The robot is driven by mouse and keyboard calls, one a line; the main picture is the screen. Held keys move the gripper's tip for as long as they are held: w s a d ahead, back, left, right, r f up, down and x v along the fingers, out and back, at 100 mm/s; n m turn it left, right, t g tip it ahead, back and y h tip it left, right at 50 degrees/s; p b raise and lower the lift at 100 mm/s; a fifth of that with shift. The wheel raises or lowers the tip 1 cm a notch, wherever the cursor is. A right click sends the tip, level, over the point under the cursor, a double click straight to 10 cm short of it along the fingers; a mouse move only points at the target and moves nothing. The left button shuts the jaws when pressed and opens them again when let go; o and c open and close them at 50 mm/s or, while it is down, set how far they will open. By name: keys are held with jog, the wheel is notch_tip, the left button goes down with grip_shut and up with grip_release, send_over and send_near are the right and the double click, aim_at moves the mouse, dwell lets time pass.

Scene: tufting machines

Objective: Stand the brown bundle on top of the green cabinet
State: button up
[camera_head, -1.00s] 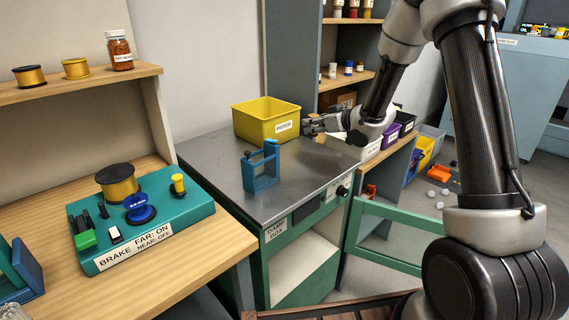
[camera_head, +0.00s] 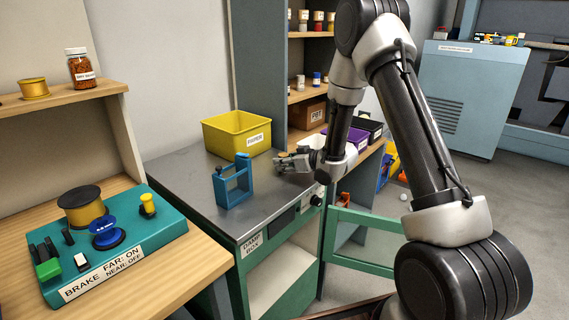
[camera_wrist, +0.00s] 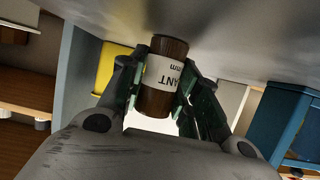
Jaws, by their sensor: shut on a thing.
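My gripper (camera_head: 281,163) is low over the right part of that top in the head view. In the wrist view my gripper (camera_wrist: 156,85) is shut on the brown bundle (camera_wrist: 171,47), a dark brown cylinder with a white label. The wrist picture looks upside down, and the bundle looks upright with one end near the metal surface. I cannot tell whether it touches. The bundle cannot be made out in the head view.
A yellow PAPER bin (camera_head: 226,134) stands behind my gripper on the cabinet top. A blue frame (camera_head: 234,187) stands to its front left. A shelf unit with bins and jars is behind. The open green door (camera_head: 365,222) sticks out at right.

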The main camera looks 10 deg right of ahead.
jog(key=o, duration=1)
jog(key=shift+f, duration=0.1)
jog(key=shift+d+r, duration=0.1)
jog(key=shift+r, duration=0.15)
jog(key=v, duration=1.2)
jog(key=shift+f, duration=0.15)
jog(key=s+d+r+m+g+h, duration=0.2)
jog(key=s+d+r+m+h, duration=0.2)
jog(key=s+d+r+h, duration=0.75)
jog(key=s+a+r+m+g+y, duration=0.1)
jog(key=s, duration=0.7)
jog(key=s+a+r+m+g+y, duration=0.1)
jog(key=s+r+g, duration=0.1)
jog(key=s, duration=0.5)
jog(key=s+a+r+m+g+y, duration=0.1)
jog(key=s+r, duration=0.1)
jog(key=s, duration=0.6)
jog(key=shift+s+a+r+g+y, duration=0.15)
jog(key=shift+s+r+g+y, duration=0.15)
jog(key=shift+s+y, duration=0.1)
